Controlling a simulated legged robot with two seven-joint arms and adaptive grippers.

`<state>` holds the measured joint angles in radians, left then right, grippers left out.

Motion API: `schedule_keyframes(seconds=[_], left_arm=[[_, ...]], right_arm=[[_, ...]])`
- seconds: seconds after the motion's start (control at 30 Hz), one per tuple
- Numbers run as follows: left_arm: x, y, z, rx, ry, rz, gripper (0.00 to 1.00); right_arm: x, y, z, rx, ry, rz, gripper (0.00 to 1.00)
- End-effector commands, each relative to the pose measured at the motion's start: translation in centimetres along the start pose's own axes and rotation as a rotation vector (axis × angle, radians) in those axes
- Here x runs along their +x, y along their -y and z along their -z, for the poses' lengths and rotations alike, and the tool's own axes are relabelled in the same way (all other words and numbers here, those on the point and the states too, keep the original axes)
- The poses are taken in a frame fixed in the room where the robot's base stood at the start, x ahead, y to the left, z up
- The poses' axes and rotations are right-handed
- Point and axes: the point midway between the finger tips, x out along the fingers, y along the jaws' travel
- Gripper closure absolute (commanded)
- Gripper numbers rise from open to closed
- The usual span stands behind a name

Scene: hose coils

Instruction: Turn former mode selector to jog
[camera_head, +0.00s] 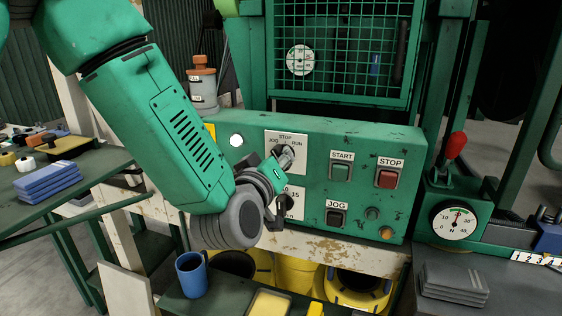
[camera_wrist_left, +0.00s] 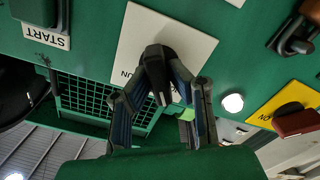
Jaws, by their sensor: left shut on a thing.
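The mode selector has a white plate (camera_head: 272,136) marked JOG at left, STOP at top and RUN at right, on the green control panel (camera_head: 320,132). My left gripper (camera_head: 287,157) is at this plate, its fingers closed around the selector's black knob. In the left wrist view, the black knob (camera_wrist_left: 157,62) sits between the two fingertips, in front of the white plate (camera_wrist_left: 185,38). The gripper partly hides the knob, so I cannot tell which mark it points to. My right gripper is not in view.
A second selector (camera_head: 284,209) sits just below my left gripper. START (camera_head: 341,172), STOP (camera_head: 387,179) and JOG (camera_head: 336,217) buttons are to the right. A red-handled lever (camera_head: 455,145) stands farther right. A blue mug (camera_head: 192,275) stands below the panel.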

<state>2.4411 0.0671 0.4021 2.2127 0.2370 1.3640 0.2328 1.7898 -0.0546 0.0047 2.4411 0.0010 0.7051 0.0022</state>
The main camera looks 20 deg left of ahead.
Motion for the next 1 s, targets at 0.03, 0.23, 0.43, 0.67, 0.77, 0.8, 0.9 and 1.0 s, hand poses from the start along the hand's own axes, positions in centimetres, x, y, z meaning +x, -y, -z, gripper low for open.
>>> schedule_keyframes(seconds=[0.03, 0.23, 0.43, 0.67, 0.77, 0.8, 0.9, 1.0], left_arm=[[0.1, 0.3, -0.1, -0.056, -0.01, -0.002, 1.0], [0.1, 0.1, 0.1, -0.2, -0.008, -0.004, 1.0], [0.2, 0.0, 0.2, -0.21, -0.008, -0.004, 1.0], [0.2, 0.0, 0.2, -0.208, -0.008, -0.004, 0.66], [0.1, 0.0, 0.2, -0.208, -0.006, -0.004, 0.66], [0.1, 0.0, 0.2, -0.207, -0.006, -0.004, 0.66], [0.1, 0.0, 0.1, -0.207, -0.005, -0.004, 0.66], [0.1, 0.0, 0.1, -0.206, -0.004, -0.004, 0.66]], right_arm=[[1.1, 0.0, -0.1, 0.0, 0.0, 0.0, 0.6], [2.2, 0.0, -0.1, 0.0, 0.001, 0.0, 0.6], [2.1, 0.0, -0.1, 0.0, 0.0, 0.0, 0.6], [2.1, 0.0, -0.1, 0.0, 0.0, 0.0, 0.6], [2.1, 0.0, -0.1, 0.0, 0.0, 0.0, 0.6], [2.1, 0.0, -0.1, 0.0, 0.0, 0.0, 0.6], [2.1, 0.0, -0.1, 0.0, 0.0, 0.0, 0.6], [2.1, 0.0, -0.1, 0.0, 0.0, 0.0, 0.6]])
